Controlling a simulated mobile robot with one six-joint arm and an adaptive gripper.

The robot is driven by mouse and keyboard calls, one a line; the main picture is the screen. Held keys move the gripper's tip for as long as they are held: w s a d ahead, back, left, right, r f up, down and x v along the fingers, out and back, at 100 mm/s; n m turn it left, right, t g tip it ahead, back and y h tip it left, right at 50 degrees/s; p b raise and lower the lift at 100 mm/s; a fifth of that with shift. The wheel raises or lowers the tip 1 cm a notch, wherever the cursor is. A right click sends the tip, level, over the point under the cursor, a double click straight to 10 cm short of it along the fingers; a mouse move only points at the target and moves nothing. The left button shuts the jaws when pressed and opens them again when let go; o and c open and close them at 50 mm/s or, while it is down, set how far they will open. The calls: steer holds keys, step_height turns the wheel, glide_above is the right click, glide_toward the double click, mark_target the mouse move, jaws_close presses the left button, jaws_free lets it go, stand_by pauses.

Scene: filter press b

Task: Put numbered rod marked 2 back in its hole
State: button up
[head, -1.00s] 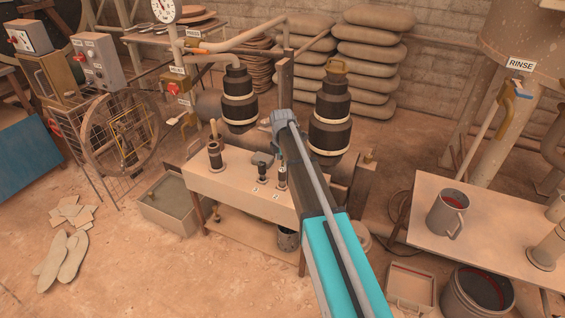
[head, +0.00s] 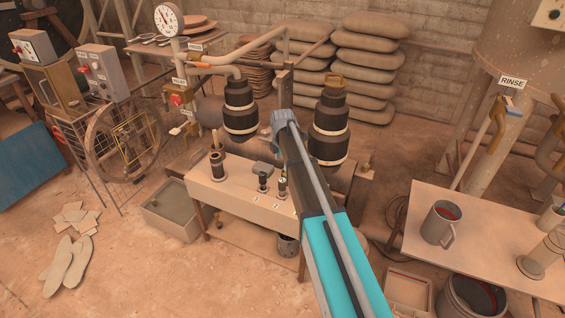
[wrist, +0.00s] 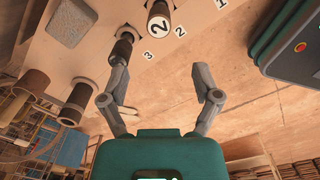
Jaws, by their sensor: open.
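The rod marked 2 (wrist: 160,22) shows a white end disc with a black "2" in the wrist view, near the printed label 2 on the pale bench (wrist: 85,45). It appears to stand at the bench; its lower end is hidden, so I cannot tell how it is seated. My gripper (wrist: 161,73) is open and empty, with the rod beyond the gap between its fingertips. A dark rod (wrist: 121,48) near label 3 lies close to the left fingertip; I cannot tell whether they touch. In the head view my arm hides the bench's right part.
Two brown cylinders (wrist: 75,103) stand at the wrist view's left. In the head view, dark stacked cylinders (head: 240,110) rise behind the bench (head: 225,195). A side table (head: 425,240) with a grey mug (head: 441,225) is at right.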

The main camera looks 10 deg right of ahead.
stand_by(0.5)
steer(key=s+m, duration=2.1)
steer(key=s, duration=0.7)
steer(key=shift+s+d, duration=0.2)
steer(key=shift+s, duration=0.2)
step_height(320, 180, up, 22)
steer(key=p, duration=2.2)
